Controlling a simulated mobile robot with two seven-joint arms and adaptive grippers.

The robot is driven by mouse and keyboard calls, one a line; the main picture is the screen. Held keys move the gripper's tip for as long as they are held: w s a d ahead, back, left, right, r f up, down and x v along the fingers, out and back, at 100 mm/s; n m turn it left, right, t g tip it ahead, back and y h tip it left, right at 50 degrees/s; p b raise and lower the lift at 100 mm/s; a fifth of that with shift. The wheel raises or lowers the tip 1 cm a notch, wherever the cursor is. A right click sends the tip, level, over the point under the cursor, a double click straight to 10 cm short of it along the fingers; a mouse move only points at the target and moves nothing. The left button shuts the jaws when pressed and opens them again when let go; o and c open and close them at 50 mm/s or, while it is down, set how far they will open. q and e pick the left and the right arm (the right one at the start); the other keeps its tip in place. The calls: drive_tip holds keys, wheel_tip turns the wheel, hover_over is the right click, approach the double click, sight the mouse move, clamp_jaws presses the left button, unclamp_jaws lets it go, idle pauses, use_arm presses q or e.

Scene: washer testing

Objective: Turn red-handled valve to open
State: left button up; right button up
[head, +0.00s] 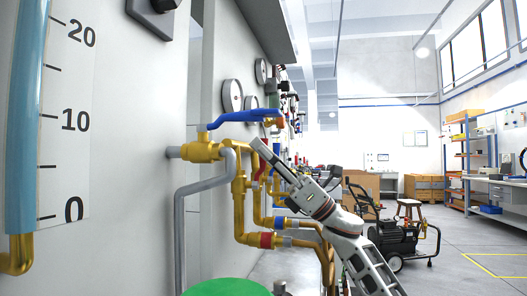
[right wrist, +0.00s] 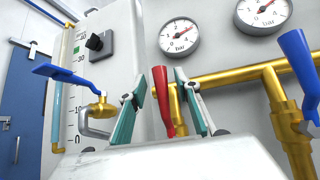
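The red valve handle (right wrist: 162,100) stands nearly upright in front of the brass pipe in the right wrist view. My right gripper (right wrist: 160,76) is open, with one teal-lined finger on each side of the handle. The gap to the left finger shows; the right finger looks closer, and I cannot tell whether it touches. In the head view my right gripper (head: 265,152) reaches up and left to the pipework, and the red handle is mostly hidden near it. My left gripper is not in view.
A blue-handled valve (head: 245,117) sticks out from the wall just above my right gripper. Another blue handle (right wrist: 296,55) is on the right in the wrist view, below gauges (right wrist: 179,37). A green round top (head: 226,288) is at the bottom. Floor at right holds a wheeled machine (head: 395,238).

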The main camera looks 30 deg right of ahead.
drive_tip(key=shift+d, duration=0.1)
drive_tip(key=v, duration=1.2)
drive_tip(key=shift+r, duration=0.15)
